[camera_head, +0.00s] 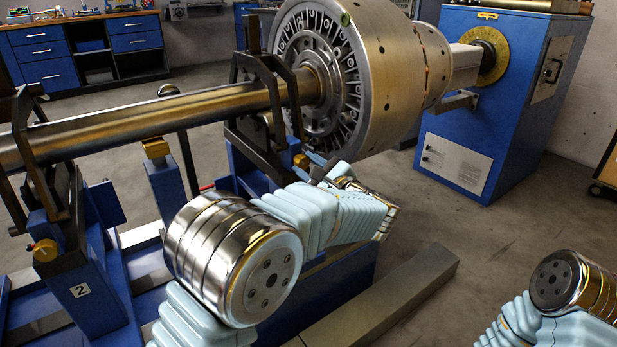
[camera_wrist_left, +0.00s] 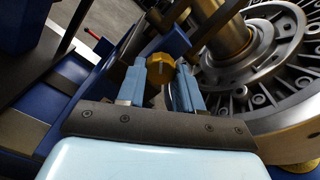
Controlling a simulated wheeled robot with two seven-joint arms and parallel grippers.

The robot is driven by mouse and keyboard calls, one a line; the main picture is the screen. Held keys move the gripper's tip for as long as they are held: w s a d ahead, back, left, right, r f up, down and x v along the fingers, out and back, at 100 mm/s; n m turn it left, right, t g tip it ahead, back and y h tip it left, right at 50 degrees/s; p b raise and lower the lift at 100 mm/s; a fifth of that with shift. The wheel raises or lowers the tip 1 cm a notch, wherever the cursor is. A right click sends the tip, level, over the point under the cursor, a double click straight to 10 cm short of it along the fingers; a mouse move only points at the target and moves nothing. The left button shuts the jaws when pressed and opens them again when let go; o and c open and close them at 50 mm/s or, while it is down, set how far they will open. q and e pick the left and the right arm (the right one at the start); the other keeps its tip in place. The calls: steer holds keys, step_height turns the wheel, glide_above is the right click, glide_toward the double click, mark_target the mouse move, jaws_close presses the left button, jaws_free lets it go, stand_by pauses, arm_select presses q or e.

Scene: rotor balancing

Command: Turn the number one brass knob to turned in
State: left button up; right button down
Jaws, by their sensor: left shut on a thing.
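A brass knob (camera_head: 301,160) sits on the blue support beside the rotor, low at the near end of the shaft; the gripper partly hides it in the head view. In the left wrist view the knob (camera_wrist_left: 160,69) lies between the two blue fingertips. My left gripper (camera_head: 320,166) is shut on this knob, and it also shows in the left wrist view (camera_wrist_left: 160,80). No number label is visible near it. Another brass knob (camera_head: 45,250) is on the stand labelled 2 at the left. My right gripper is out of view.
The steel shaft (camera_head: 150,125) runs from the left to the large rotor (camera_head: 390,75) just above my left gripper. Dark brackets (camera_head: 262,100) stand close by. A grey beam (camera_head: 400,295) lies on the floor. A blue drive cabinet (camera_head: 490,110) stands behind, right.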

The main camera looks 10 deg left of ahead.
arm_select(q)
steer(key=n+b, duration=0.2)
steer(key=n, duration=0.1)
steer(key=shift+f, duration=0.2)
steer(key=shift+r+n+b, duration=0.1)
steer(key=shift+n+b, duration=0.4)
steer(key=shift+n, duration=0.4)
steer(key=shift+r+n, duration=0.1)
steer(key=shift+n, duration=2.3)
steer(key=o, duration=1)
steer(key=shift+o, duration=0.2)
